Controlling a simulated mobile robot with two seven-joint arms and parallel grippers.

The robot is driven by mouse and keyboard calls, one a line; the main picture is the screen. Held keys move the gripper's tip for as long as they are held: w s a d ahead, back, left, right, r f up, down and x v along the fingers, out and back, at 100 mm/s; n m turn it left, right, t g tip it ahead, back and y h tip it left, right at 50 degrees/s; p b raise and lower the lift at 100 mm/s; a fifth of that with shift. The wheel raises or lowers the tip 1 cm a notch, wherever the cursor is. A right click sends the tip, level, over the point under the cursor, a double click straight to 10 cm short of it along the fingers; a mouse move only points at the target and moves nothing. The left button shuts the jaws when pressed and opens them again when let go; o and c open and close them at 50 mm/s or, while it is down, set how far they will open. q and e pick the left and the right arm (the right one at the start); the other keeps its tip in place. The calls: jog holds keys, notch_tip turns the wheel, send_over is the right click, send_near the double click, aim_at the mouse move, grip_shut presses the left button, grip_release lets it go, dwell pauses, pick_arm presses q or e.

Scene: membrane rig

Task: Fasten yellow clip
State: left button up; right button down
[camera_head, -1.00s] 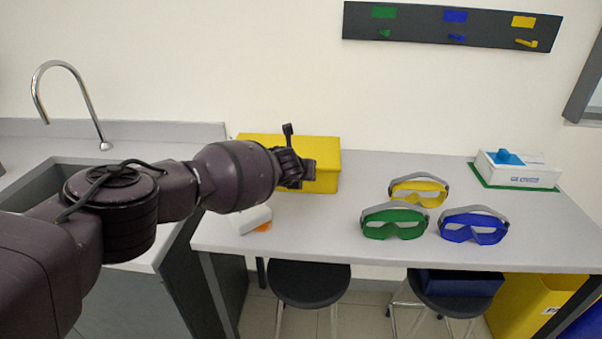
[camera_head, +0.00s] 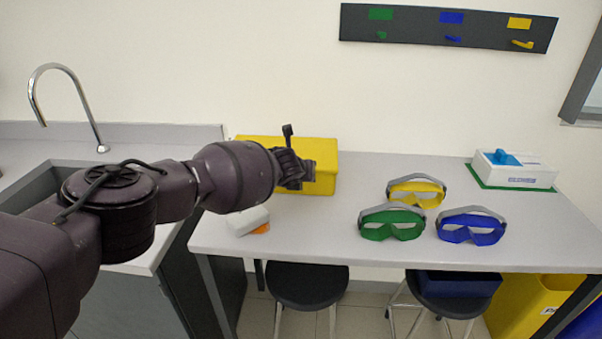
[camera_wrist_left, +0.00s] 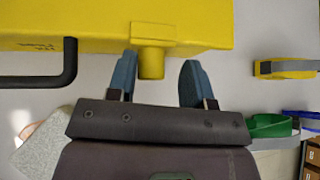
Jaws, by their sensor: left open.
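The yellow box (camera_head: 322,152) stands at the back of the grey table, partly hidden behind my left arm. In the left wrist view its yellow clip (camera_wrist_left: 152,62) juts from the near side of the box (camera_wrist_left: 208,24), below a small raised plate. My left gripper (camera_wrist_left: 158,84) is open, with blue-grey fingertips on either side of the clip. The left finger is close to the clip and a wider gap shows at the right finger. In the head view the left gripper (camera_head: 303,173) is in front of the box. My right gripper is not in view.
Yellow goggles (camera_head: 416,191), green goggles (camera_head: 391,224) and blue goggles (camera_head: 471,227) lie on the table's right half. A white box with a blue top (camera_head: 513,168) sits behind them. A black handle (camera_wrist_left: 60,70) projects from the yellow box, left of the clip.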

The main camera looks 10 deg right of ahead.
pick_arm(q)
jog(key=shift+w+a+r, duration=0.4)
jog(key=shift+w+r, duration=0.1)
jog(key=shift+a+r, duration=0.1)
jog(key=shift+p, duration=0.45)
jog(key=s+f+p+v, duration=0.1)
jog(key=p+v, duration=0.2)
jog(key=v, duration=0.7)
jog(key=shift+s+d+r, duration=0.2)
jog(key=shift+s+d, duration=0.05)
jog(key=shift+d, duration=0.05)
